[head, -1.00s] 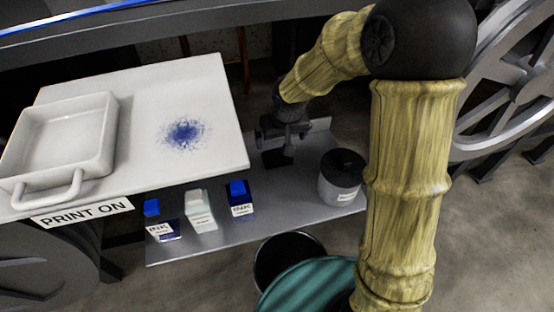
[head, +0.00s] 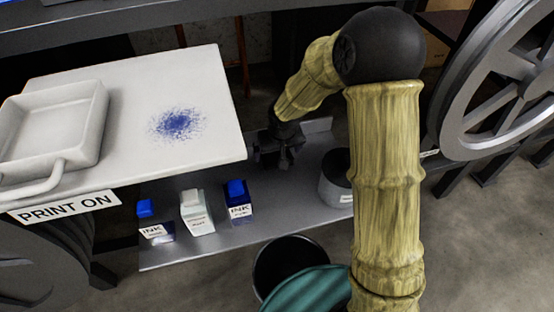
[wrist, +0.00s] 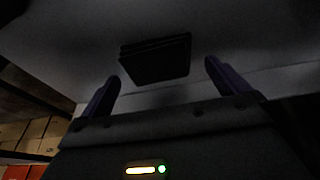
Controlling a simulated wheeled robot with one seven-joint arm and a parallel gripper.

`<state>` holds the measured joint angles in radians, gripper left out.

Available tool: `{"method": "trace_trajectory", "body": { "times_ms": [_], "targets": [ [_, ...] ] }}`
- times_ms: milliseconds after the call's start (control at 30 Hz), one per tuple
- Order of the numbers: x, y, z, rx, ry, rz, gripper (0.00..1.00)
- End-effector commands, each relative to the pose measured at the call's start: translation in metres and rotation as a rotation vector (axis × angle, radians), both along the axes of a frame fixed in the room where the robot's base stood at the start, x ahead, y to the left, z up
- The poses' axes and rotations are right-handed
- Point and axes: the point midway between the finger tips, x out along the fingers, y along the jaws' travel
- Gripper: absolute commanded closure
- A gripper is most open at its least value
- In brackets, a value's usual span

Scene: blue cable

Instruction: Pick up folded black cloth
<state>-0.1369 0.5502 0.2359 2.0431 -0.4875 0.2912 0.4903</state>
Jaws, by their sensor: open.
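The folded black cloth (wrist: 155,60) shows in the wrist view as a dark, layered flat block on the grey shelf (wrist: 60,45). It lies ahead of my gripper (wrist: 161,76), between the lines of the two fingers. The fingers are spread apart with nothing between them, and the cloth looks apart from them. In the head view my gripper (head: 281,152) is low over the grey metal shelf (head: 300,200), just right of the white board. There the cloth is hidden or cannot be told from the dark gripper.
The white board (head: 140,75) with a blue ink stain and a white tray (head: 55,125) is left of my gripper. Ink bottles (head: 238,200) stand on the shelf in front. A grey black-lidded jar (head: 335,180) is to the right, partly behind my arm. A dark bin (head: 285,262) stands below.

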Motion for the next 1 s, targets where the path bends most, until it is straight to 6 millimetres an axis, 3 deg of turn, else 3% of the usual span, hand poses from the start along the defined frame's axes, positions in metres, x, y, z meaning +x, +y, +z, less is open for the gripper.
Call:
{"method": "trace_trajectory", "body": {
  "times_ms": [33, 167, 700, 733, 933, 1000],
  "targets": [
    [0.002, 0.001, -0.013, -0.001, 0.002, 0.001, 0.0],
    [0.006, 0.002, -0.023, 0.001, 0.0, 0.0, 0.0],
    [0.006, 0.003, -0.023, 0.001, 0.0, 0.001, 0.0],
    [0.006, 0.003, -0.023, 0.001, 0.0, 0.001, 0.02],
    [0.006, 0.002, -0.023, 0.001, 0.0, 0.001, 0.41],
    [0.007, 0.002, -0.023, 0.001, -0.001, 0.0, 0.41]
  ]
}}
